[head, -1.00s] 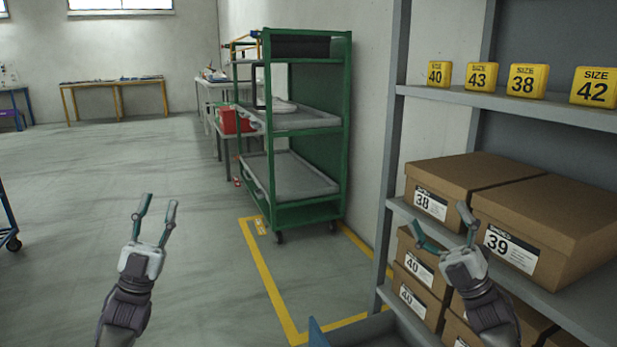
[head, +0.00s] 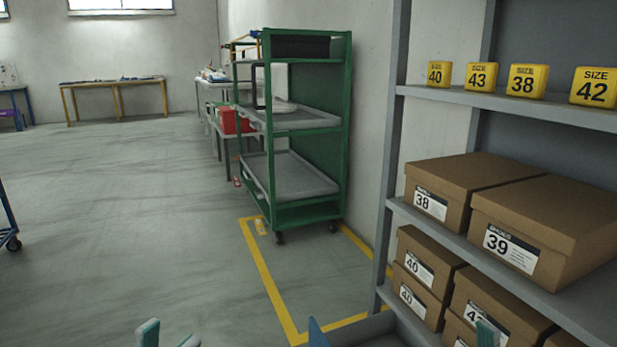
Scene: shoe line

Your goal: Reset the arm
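My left gripper (head: 168,337) shows only as two fingertips at the bottom edge, left of the middle. The tips stand apart with bare floor between them, so it is open and empty.
A grey shelf rack (head: 393,150) at the right holds brown shoe boxes (head: 553,202) and yellow size blocks (head: 527,80). A green cart (head: 345,130) stands by the wall inside yellow floor tape (head: 268,285). A blue edge (head: 318,335) shows at the bottom.

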